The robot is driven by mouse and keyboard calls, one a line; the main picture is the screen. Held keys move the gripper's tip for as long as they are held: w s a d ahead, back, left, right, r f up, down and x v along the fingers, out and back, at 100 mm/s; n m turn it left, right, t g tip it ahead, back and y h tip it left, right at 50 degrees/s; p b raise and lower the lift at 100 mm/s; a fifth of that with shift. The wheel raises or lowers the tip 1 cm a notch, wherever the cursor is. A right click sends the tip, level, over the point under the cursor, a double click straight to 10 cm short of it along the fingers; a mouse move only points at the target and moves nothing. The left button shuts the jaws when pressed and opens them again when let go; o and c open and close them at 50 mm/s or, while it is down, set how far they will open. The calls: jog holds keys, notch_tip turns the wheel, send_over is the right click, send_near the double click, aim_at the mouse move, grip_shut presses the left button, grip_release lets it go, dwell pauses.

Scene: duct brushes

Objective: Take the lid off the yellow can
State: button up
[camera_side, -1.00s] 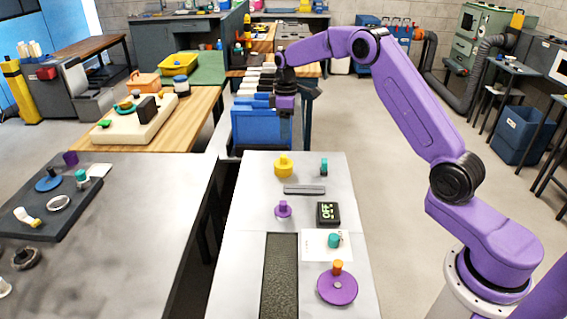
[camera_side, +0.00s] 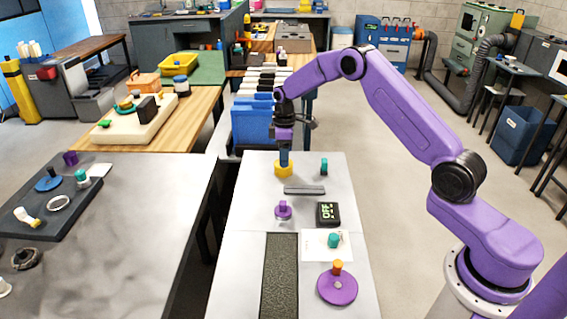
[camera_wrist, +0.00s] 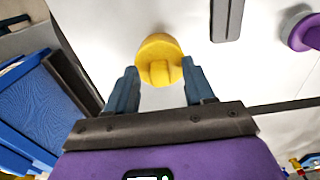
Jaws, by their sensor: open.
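The yellow can (camera_side: 283,170) stands upright at the far end of the pale bench, and it shows from above in the wrist view (camera_wrist: 150,48). Its round yellow top with a raised ridge (camera_wrist: 159,70) is on it. My gripper (camera_side: 284,162) is above the can, pointing down. In the wrist view my gripper (camera_wrist: 160,78) is open, with one blue-grey finger on each side of the ridge and a gap to each. In the side view the fingers hide the top of the can. I cannot tell how low the fingertips reach.
A grey bar (camera_side: 304,190) lies in front of the can, and a small teal piece (camera_side: 324,166) stands to its right. A purple knobbed piece (camera_side: 283,210) and a black display box (camera_side: 328,213) are nearer. A blue bin (camera_side: 252,124) is beyond the bench.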

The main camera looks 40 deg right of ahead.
jog(key=c, duration=1)
jog(key=shift+r, duration=0.2)
